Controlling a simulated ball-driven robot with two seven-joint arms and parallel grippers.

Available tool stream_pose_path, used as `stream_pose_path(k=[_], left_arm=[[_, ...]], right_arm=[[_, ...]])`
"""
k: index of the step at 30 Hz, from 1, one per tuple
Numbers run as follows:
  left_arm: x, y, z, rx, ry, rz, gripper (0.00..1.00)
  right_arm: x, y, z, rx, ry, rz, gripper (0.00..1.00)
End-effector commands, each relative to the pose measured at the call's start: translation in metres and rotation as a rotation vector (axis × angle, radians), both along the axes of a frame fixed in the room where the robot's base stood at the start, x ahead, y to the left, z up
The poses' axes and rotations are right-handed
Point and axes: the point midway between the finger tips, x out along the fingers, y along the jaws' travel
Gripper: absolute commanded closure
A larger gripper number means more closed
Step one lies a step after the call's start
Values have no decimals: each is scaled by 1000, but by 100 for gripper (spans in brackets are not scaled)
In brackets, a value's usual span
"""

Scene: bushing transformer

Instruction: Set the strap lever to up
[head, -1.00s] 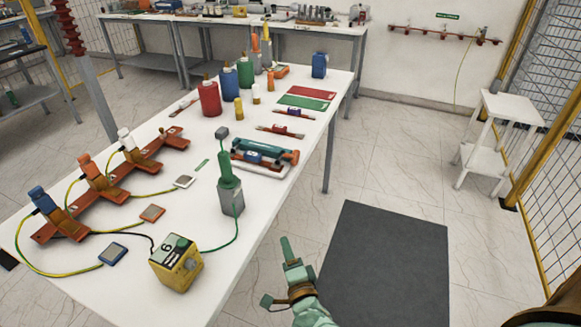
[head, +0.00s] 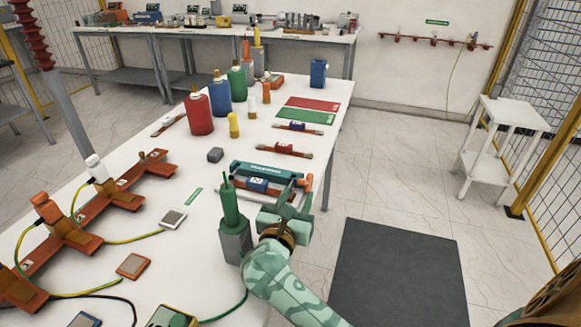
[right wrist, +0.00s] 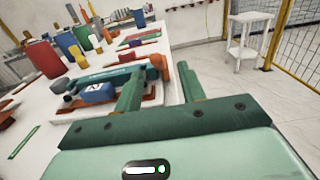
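A low device (head: 266,170) with a teal bar, a blue labelled block (head: 257,185) and an orange end piece (head: 299,181) lies near the table's right edge. No part is marked as the strap lever; the orange end piece may be it, but I cannot tell for sure. My right gripper (head: 290,194) is just in front of the device's right end. In the right wrist view its two green fingers (right wrist: 159,84) are apart and empty, with the orange piece (right wrist: 159,65) beyond them. Contact cannot be judged. My left gripper is not in view.
A grey-green post unit (head: 234,225) stands close left of my right gripper. Red, blue and green bottles (head: 199,112) stand farther back. Orange-red brackets (head: 75,235) with cables run along the left. Open floor with a dark mat (head: 398,275) lies right of the table.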

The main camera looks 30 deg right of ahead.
Motion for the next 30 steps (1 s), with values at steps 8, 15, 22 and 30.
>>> stream_pose_path(k=[8,15,22,30], left_arm=[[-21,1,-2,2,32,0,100],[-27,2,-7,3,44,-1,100],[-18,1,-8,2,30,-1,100],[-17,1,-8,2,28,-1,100]], right_arm=[[16,-19,0,7,-6,-3,60],[41,-49,0,6,-5,-2,60],[49,-58,0,7,-4,-2,60],[49,-57,0,7,-4,-1,88]])
